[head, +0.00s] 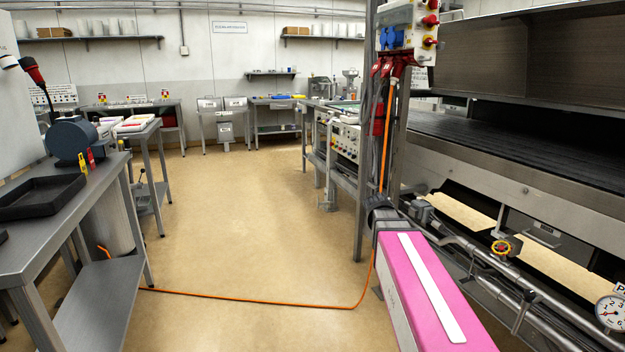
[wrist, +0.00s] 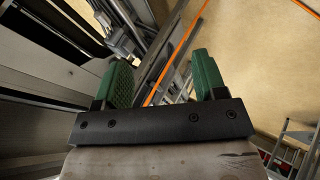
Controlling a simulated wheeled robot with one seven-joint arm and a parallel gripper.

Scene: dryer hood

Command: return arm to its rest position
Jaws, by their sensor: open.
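My gripper (wrist: 160,62) shows in the wrist view, with two green fingers standing wide apart on a black mount. Nothing is between the fingers. Beyond them are the tan floor, an orange hose (wrist: 183,55) and metal framework, all apart from the fingertips. In the head view I cannot make out the gripper's fingers.
A steel post (head: 368,150) carries a switch box (head: 408,28). A steel table (head: 70,215) with a black tray (head: 52,196) stands left. The floor (head: 240,230) between is open, crossed by the hose (head: 240,297).

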